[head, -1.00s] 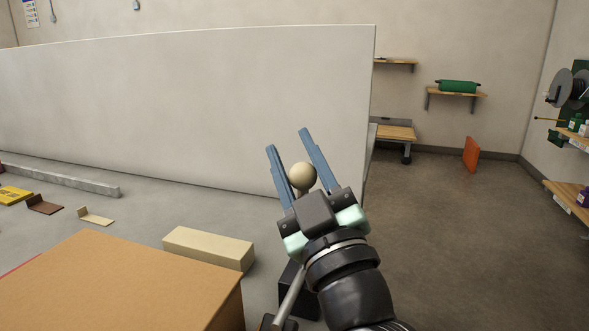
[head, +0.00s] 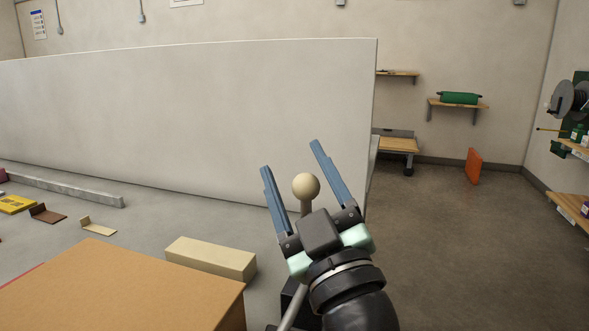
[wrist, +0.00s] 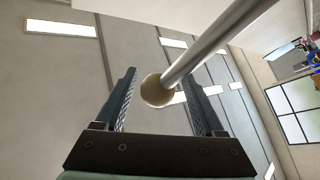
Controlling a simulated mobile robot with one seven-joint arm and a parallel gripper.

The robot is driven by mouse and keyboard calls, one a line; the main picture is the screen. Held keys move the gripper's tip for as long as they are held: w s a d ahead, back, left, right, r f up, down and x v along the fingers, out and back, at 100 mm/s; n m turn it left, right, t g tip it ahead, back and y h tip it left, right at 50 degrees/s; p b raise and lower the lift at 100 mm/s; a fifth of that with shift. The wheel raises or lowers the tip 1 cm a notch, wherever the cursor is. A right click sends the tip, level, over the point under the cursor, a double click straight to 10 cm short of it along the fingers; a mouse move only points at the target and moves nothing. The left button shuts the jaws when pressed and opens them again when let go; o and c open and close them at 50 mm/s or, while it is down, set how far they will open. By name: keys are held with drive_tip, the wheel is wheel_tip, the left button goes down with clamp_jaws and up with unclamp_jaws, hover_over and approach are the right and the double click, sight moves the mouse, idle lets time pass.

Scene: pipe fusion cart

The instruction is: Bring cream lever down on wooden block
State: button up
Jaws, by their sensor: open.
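The lever has a round cream knob (head: 306,186) on a grey metal rod (head: 291,305); its middle is hidden behind my gripper in the head view. My gripper (head: 290,157) is open, with its two blue fingers on either side of the knob in that view. A pale, wood-coloured block (head: 210,260) lies left of the lever.
A brown box-like top (head: 120,290) fills the lower left. A long white panel (head: 190,120) stands behind. Brown and cream angled pieces (head: 98,227) lie on the floor at left. Open floor (head: 460,240) is at right, with shelves (head: 458,103) beyond.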

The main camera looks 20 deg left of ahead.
drive_tip(key=b+v, duration=0.3)
drive_tip(key=v, duration=0.9)
drive_tip(key=shift+s+d, duration=0.1)
drive_tip(key=s+d+r+m+t+h, duration=0.25)
drive_tip(key=r+m+t+h, duration=0.25)
drive_tip(key=r+m+h, duration=0.3)
drive_tip(key=s+d+r+m+t+h, duration=0.1)
drive_tip(key=d+r+m+t+h, duration=0.35)
drive_tip(key=r, duration=0.45)
wheel_tip(320, 180, up, 33)
drive_tip(key=m+h+p, duration=0.1)
drive_tip(key=h+p, duration=0.1)
drive_tip(key=p, duration=3)
drive_tip(key=shift+s+a, duration=0.15)
drive_tip(key=shift+a, duration=0.3)
drive_tip(key=shift+f+m, duration=0.15)
drive_tip(key=shift+m, duration=0.1)
